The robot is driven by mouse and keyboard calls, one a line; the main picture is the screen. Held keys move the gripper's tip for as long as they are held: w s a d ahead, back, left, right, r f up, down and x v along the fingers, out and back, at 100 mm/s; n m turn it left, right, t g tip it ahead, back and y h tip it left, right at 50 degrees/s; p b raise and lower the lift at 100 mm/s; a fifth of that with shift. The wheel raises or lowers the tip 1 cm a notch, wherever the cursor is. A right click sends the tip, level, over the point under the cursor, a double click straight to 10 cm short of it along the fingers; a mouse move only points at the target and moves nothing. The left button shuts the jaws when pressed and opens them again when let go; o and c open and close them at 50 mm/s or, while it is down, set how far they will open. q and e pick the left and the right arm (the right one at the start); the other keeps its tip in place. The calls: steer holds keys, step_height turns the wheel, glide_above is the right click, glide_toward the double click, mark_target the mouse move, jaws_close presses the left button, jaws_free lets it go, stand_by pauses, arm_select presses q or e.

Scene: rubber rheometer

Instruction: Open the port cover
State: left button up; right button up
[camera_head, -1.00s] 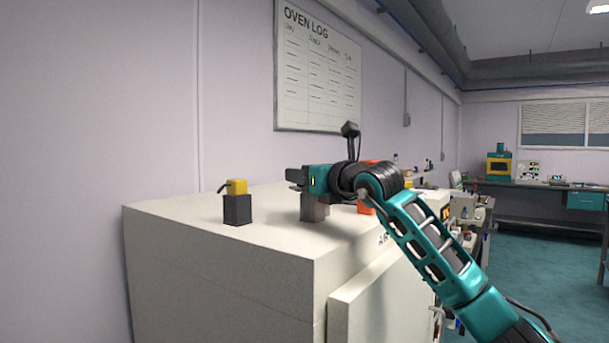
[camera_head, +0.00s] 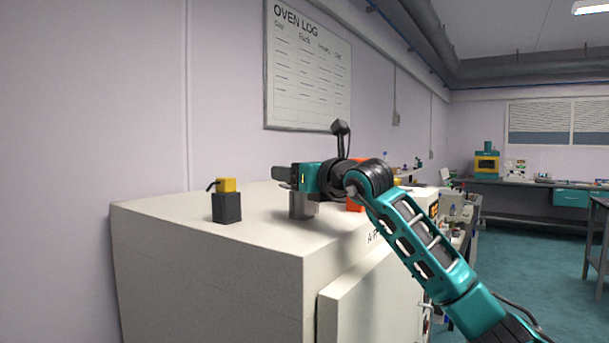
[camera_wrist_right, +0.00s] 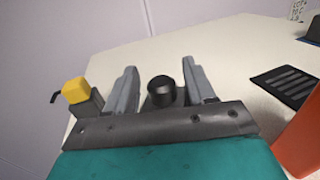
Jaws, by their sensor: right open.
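A grey metal cylinder (camera_head: 303,207) stands on top of the white oven, just below my right gripper (camera_head: 282,176) in the head view. In the right wrist view, a short round black knob (camera_wrist_right: 161,90) on a dark base sits between the two grey fingers of my right gripper (camera_wrist_right: 160,74). The fingers are apart, with a gap on each side of the knob. I take the knob and cylinder to be the port cover, but the gripper hides part of it in the head view. My left gripper is not in view.
A dark block with a yellow top (camera_head: 227,200) stands on the oven (camera_head: 210,262), left of the gripper. An orange object (camera_head: 355,204) is behind my arm. A black slotted vent (camera_wrist_right: 284,86) lies to the right in the wrist view. The wall is behind the oven.

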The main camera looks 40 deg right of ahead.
steer(key=s+b, duration=0.1)
steer(key=s, duration=0.3)
steer(key=s+b, duration=0.2)
steer(key=s, duration=0.2)
steer(key=s+b, duration=0.1)
steer(key=s, duration=0.2)
steer(key=shift+s+d+f, duration=0.15)
steer(key=shift+s+d, duration=0.2)
steer(key=shift+s, duration=0.05)
steer(key=shift+s+b, duration=0.3)
steer(key=shift+s, duration=0.15)
steer(key=shift+c, duration=0.2)
